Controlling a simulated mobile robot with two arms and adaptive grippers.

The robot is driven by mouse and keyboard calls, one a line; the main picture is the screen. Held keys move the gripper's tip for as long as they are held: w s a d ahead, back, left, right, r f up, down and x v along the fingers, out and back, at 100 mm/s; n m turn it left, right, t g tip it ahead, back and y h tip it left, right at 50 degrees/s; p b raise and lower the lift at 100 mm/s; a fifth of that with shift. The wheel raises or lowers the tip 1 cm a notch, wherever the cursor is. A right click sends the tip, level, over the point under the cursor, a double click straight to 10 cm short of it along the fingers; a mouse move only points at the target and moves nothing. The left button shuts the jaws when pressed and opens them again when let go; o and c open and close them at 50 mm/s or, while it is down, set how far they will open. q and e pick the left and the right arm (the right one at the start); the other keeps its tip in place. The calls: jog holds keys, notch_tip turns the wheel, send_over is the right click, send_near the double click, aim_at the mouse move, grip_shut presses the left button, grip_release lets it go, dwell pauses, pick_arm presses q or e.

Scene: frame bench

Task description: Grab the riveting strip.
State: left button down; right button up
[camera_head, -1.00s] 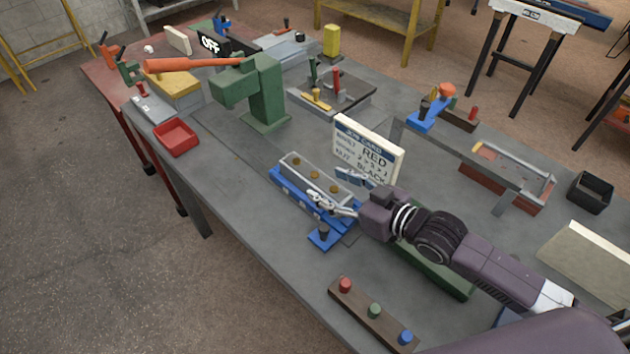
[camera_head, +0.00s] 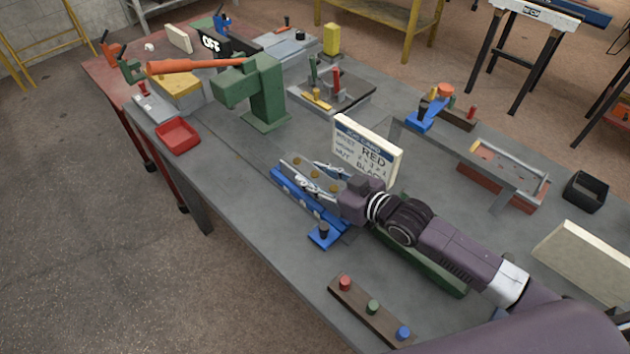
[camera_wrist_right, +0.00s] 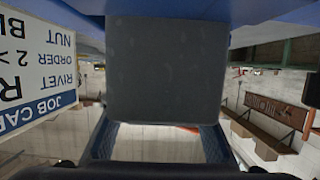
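The riveting strip (camera_head: 297,167) is a grey bar with several brass-coloured rivets on top. It lies in a blue fixture (camera_head: 283,184) on the bench. My right gripper (camera_head: 322,176) reaches in from the right, with its fingers spread along the two long sides of the strip's right part. In the right wrist view a dark grey block (camera_wrist_right: 167,70), apparently the strip's end, fills the space between the two fingers (camera_wrist_right: 160,142). I cannot tell whether the fingers touch it. My left gripper is not in view.
A job card (camera_head: 367,150) stands close behind the fixture. A blue clamp (camera_head: 324,235) sits in front of it. A green press (camera_head: 262,95) with an orange handle, a red tray (camera_head: 178,136) and a button strip (camera_head: 370,313) are also on the bench.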

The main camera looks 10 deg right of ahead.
grip_shut()
jog(key=shift+r, duration=0.1)
jog(key=shift+r, duration=0.1)
